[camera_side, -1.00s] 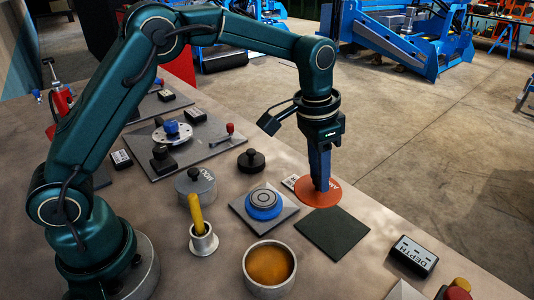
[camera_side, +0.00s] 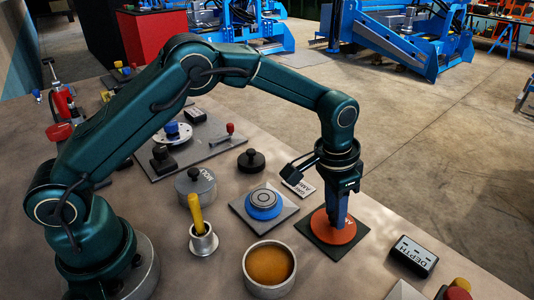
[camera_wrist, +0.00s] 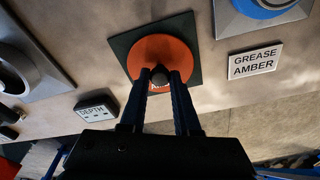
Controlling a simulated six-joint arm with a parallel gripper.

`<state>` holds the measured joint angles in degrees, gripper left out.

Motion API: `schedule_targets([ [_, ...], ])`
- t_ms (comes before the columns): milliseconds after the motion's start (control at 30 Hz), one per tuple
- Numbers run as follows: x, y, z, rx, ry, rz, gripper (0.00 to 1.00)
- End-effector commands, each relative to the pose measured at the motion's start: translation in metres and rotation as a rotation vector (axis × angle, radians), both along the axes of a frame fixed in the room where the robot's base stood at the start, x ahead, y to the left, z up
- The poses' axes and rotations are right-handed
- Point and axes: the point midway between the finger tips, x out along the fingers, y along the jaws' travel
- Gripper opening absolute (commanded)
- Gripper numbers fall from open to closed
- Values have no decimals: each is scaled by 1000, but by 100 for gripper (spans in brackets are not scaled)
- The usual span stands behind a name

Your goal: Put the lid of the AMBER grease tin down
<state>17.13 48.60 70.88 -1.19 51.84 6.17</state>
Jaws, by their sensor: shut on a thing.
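The orange lid (camera_side: 345,231) is a flat disc with a dark knob in its middle and a small label. It is over the dark green square mat (camera_side: 308,226), and whether it touches the mat I cannot tell. It also shows in the wrist view (camera_wrist: 172,53) within the mat's outline (camera_wrist: 126,44). My gripper (camera_side: 335,222) points down and is shut on the lid's knob, seen between the fingertips in the wrist view (camera_wrist: 160,76). An open tin with amber grease inside (camera_side: 246,272) stands left of the mat.
A white GREASE AMBER card (camera_wrist: 255,62) lies behind the mat. A DEPTH block (camera_side: 413,256) stands right of it. A blue round part on a grey plate (camera_side: 240,208) is to the left. A cup with a yellow handle (camera_side: 203,242) stands further left.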

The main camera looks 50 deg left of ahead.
Motion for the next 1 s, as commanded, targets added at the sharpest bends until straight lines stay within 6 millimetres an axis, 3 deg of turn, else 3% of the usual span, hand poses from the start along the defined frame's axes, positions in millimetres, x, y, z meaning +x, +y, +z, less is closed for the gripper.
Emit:
schedule_targets([
  [67,0,0,-3,1,2,0,0],
  [100,0,0,-3,1,2,0,34],
  [167,0,0,-3,0,1,0,57],
  [200,0,0,-3,0,1,0,60],
  [567,0,0,1,0,-1,0,60],
  [767,-3,2,31,-1,-5,0,60],
  [1000,-10,5,82,0,-6,0,60],
])
